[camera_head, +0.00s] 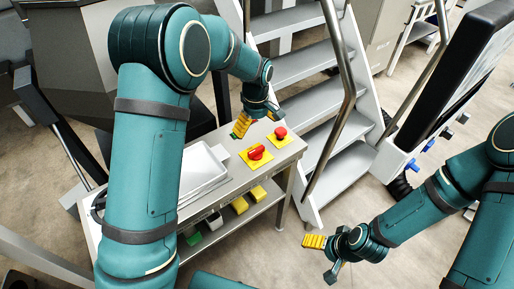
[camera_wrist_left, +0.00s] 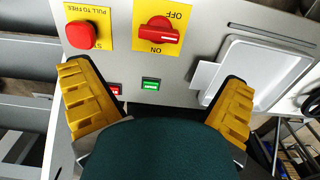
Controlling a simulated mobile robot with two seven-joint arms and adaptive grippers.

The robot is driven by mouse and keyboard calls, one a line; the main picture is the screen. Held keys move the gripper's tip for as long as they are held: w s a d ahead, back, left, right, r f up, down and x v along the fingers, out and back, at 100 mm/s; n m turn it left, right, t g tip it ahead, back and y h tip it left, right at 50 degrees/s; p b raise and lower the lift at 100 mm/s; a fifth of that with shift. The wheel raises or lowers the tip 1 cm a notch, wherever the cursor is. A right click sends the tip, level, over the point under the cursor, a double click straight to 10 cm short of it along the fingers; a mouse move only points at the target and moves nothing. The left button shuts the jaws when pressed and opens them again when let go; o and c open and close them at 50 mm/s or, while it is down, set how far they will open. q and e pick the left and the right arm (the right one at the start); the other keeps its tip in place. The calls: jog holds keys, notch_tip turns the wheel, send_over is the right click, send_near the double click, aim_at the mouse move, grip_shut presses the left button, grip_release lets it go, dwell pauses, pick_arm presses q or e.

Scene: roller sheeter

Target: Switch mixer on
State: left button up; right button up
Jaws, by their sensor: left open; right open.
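A grey control panel (camera_head: 232,150) carries a red rotary switch on a yellow plate (camera_head: 256,154). In the left wrist view the switch (camera_wrist_left: 158,36) is marked OFF and ON, with its handle lying roughly level across the picture. A red stop knob (camera_head: 280,132) sits beside it, also in the left wrist view (camera_wrist_left: 80,35). A small green button (camera_wrist_left: 151,84) and a red button (camera_wrist_left: 114,89) lie between my left fingers in that view. My left gripper (camera_head: 258,117) is open and empty above the panel. My right gripper (camera_head: 322,255) is open and empty above the floor.
A white tray (camera_head: 203,168) lies left of the switch, with yellow items (camera_head: 240,205) on a shelf below. Metal stairs with a handrail (camera_head: 345,95) stand behind the panel. A black screen (camera_head: 455,75) is at right. The floor (camera_head: 270,255) in front is clear.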

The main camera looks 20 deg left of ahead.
aim_at(256, 149)
pick_arm(q)
notch_tip(256, 149, down, 11)
jog(key=shift+w+f+b, duration=0.1)
jog(key=shift+f+b, duration=0.05)
jog(key=shift+b, duration=0.8)
jog(key=c, duration=1.2)
